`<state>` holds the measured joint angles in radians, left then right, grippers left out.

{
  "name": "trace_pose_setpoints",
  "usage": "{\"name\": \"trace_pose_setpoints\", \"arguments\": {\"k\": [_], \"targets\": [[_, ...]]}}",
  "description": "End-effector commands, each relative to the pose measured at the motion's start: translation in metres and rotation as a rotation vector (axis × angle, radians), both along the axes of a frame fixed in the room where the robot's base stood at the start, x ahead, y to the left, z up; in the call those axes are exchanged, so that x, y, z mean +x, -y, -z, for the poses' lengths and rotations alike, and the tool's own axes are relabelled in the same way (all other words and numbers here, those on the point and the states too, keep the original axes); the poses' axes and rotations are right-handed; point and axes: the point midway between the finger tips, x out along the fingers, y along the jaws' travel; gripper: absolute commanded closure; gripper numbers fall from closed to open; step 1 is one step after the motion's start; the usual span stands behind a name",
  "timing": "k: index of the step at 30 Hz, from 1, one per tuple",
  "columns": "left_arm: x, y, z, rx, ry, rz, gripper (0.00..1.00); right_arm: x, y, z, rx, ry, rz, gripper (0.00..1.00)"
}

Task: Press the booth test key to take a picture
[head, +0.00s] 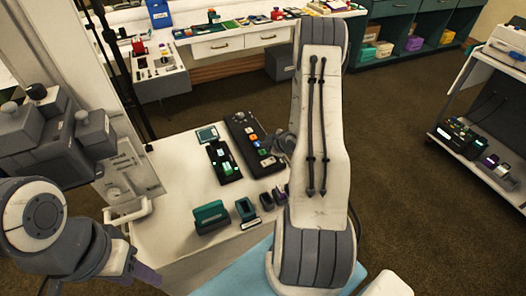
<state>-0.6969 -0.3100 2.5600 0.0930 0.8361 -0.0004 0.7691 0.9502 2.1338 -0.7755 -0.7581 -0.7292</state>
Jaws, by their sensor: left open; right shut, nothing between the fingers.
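A black control panel (243,128) with several small coloured keys lies on the white table (180,185). Which key is the booth test key is too small to read. A black device with lit green parts (224,163) lies just left of the panel. My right gripper (277,150) is shut and empty at the panel's right edge, mostly hidden by my own arm; I cannot tell whether it touches a key. My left gripper (146,273) is low at the left, open, away from the panel, its fingers small in view.
A teal box (210,216), a teal frame-like item (246,209) and several small dark items (273,197) line the table's near side. A small teal-topped item (207,135) lies behind. A white shelf unit (485,165) stands at the right. Open floor (410,130) lies between.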

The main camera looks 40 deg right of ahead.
Motion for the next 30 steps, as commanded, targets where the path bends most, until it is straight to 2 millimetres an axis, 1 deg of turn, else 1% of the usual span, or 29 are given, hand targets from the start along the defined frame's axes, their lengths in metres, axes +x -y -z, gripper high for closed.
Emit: {"name": "trace_pose_setpoints", "arguments": {"k": [23, 30], "targets": [[0.0000, 0.0000, 0.0002, 0.000, 0.000, 0.000, 0.50, 0.0000, 0.0000, 0.0002, 0.000, 0.000, 0.000, 1.00], [0.0000, 0.0000, 0.0082, 0.000, 0.000, 0.000, 0.50, 0.0004, -0.0001, 0.0080, 0.000, 0.000, 0.000, 1.00]]}}
